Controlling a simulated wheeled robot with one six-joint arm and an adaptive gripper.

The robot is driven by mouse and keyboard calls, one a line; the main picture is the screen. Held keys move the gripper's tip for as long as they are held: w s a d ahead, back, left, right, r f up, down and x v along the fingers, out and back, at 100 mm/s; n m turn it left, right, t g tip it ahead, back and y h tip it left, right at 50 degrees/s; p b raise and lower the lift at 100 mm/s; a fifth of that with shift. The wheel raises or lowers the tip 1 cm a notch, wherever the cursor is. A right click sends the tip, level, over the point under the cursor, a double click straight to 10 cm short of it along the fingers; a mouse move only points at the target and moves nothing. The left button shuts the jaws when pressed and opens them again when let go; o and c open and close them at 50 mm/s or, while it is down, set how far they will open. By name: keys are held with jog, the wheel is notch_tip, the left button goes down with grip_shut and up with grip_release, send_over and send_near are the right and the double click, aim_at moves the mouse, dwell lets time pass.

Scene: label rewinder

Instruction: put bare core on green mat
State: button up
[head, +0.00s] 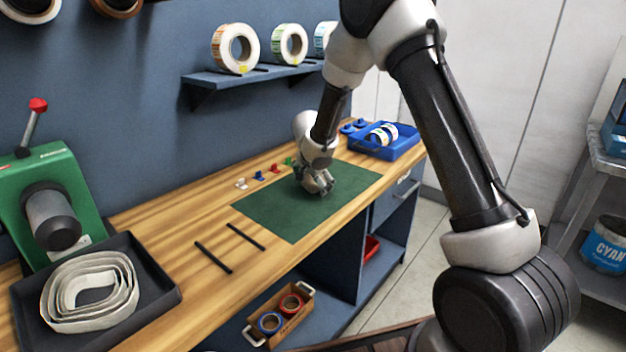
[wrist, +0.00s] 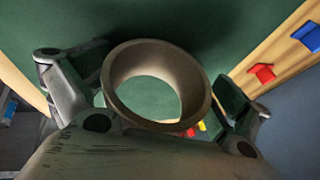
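The bare core (wrist: 113,95) is a plain brown ring in the wrist view, with green showing through its hole. My gripper (wrist: 160,95) has one finger on each side of it, both seeming to touch its outer wall. In the head view my gripper (head: 322,187) is low over the far half of the green mat (head: 275,212), and the core cannot be made out there. The mat also shows in the wrist view (wrist: 155,20). I cannot tell whether the core touches the mat.
Small coloured pieces, one of them red (head: 275,169), lie along the mat's back edge. A blue tray (head: 402,150) with label rolls stands beyond it. Two black bars (head: 213,257) lie nearer. A green machine (head: 50,200) and dark tray (head: 165,290) are at left. The mat's near part is clear.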

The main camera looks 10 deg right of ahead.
jog(key=shift+r, duration=0.1)
jog(key=v, duration=1.2)
jog(key=s+d+r+n+g+h, duration=0.1)
jog(key=s+d+n+g, duration=0.1)
jog(key=s+d+n, duration=0.4)
jog(key=s+d+r+n+g, duration=0.15)
jog(key=s+d+n, duration=0.3)
jog(key=s, duration=0.45)
jog(key=s+d+r+y, duration=0.1)
jog(key=s+d+r, duration=0.1)
jog(key=s, duration=0.6)
jog(key=s+d+r+t+y, duration=0.1)
jog(key=s+d+r, duration=0.1)
jog(key=s+r, duration=0.3)
jog(key=s+d+r+n+t, duration=0.1)
jog(key=s+r, duration=0.3)
jog(key=s, duration=0.6)
jog(key=shift+s+d+y, duration=0.35)
jog(key=shift+d+y, duration=0.05)
jog(key=shift+d, duration=0.3)
jog(key=shift+r, duration=0.1)
